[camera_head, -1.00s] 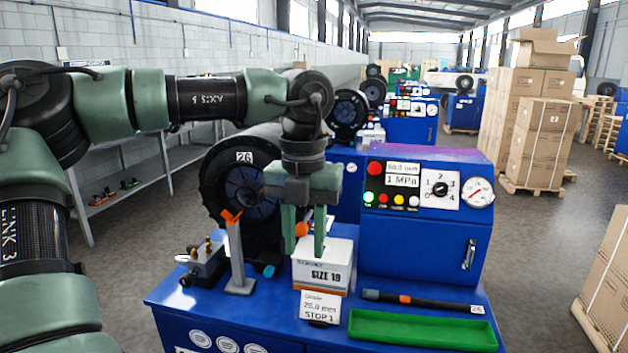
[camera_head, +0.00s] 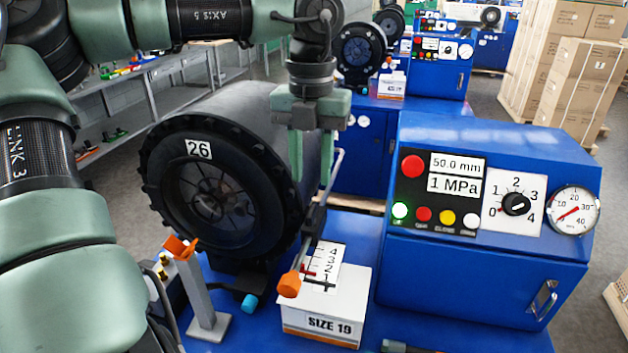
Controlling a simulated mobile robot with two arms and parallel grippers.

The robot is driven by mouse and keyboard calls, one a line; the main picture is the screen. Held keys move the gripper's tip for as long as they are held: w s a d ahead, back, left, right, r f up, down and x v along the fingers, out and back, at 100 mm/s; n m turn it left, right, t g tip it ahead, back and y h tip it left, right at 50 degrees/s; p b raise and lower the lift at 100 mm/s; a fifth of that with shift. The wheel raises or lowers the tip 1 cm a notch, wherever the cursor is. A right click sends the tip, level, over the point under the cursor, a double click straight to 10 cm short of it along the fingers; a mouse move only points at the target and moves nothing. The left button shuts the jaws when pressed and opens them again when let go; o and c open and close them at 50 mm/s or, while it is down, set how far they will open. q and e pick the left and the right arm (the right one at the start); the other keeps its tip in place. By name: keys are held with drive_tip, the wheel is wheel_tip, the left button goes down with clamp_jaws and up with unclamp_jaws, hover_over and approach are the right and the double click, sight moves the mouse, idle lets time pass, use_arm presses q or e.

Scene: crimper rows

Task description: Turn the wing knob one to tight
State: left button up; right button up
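An orange winged knob (camera_head: 180,247) sits on top of a grey upright post at the lower left, beside the black ring of the crimper (camera_head: 158,190) marked 26. A second orange knob (camera_head: 290,284) is at the lower end of a thin dark rod, in front of the scale card on the white SIZE 19 box (camera_head: 320,322). I cannot tell which knob is number one. My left gripper (camera_head: 311,182) points down, with a gap between its green fingers and nothing seen between them. It shows above the rod knob and right of the post knob. My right gripper is not in view.
A blue control cabinet (camera_head: 480,265) with lit buttons, a dial and a gauge (camera_head: 575,211) stands at the right. A blue-tipped part (camera_head: 249,302) lies low by the crimper. Shelves stand at the left; cartons stand at the far right.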

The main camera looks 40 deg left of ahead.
sight(312, 209)
use_arm(q)
drive_tip(key=shift+w+a+f, duration=0.1)
drive_tip(key=shift+f, duration=0.45)
drive_tip(key=f+p, duration=0.1)
drive_tip(key=f, duration=0.2)
drive_tip(key=f+p, duration=0.1)
drive_tip(key=f, duration=0.2)
drive_tip(key=shift+s, duration=0.2)
drive_tip(key=shift+w+f, duration=0.1)
drive_tip(key=shift+f, duration=0.15)
drive_tip(key=shift+d, duration=0.2)
clamp_jaws()
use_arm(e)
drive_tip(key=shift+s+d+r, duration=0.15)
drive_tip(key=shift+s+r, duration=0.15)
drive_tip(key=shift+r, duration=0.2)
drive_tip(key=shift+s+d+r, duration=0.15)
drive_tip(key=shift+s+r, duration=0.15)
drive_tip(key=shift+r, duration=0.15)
